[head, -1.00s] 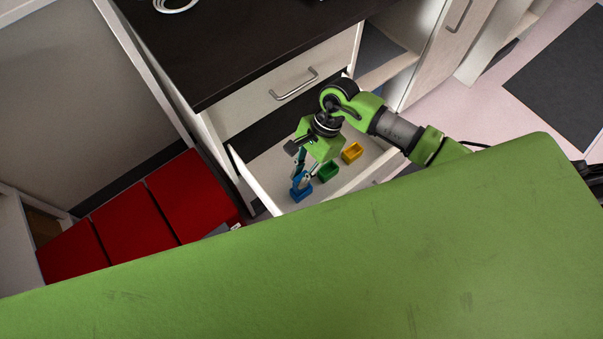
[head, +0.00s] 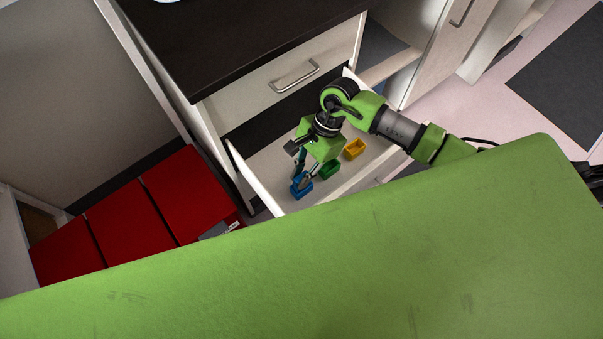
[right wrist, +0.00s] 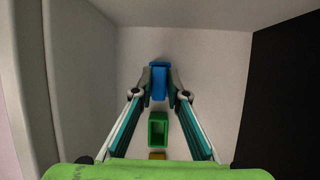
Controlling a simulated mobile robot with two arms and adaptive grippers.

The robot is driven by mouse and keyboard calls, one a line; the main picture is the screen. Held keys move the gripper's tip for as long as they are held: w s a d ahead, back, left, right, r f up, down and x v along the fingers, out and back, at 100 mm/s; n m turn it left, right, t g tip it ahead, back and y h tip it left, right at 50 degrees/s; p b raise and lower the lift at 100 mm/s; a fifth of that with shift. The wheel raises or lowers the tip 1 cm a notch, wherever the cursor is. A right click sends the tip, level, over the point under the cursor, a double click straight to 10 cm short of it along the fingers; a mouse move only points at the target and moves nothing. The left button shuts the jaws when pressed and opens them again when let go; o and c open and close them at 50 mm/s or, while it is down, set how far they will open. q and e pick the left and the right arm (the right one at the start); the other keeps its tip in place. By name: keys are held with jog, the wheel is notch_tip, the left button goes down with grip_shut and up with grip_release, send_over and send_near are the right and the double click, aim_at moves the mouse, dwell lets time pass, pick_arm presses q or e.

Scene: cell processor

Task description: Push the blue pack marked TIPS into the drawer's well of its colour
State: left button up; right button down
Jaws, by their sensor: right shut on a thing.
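The blue well (head: 302,191) is in the open drawer (head: 262,180), nearest the drawer's left side in the head view. My right gripper (head: 301,178) reaches down over it from above. In the right wrist view my right gripper (right wrist: 160,87) is shut on the blue pack (right wrist: 159,82), which sits between the fingertips at the blue well. Pack and well are nearly the same blue, so I cannot tell how deep the pack sits. The TIPS marking cannot be read. My left gripper is not in view.
A green well (head: 330,169) and a yellow well (head: 355,149) stand in line beside the blue one; both look empty. Drawer walls stand close around the gripper. A closed drawer (head: 285,80) and dark worktop (head: 230,40) are behind. Red bins (head: 130,220) stand at left.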

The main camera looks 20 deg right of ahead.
jog(key=shift+f+b, duration=0.45)
jog(key=shift+b, duration=0.1)
jog(key=shift+r, duration=0.1)
jog(key=c, duration=1.9)
grip_release()
jog(key=v, duration=0.8)
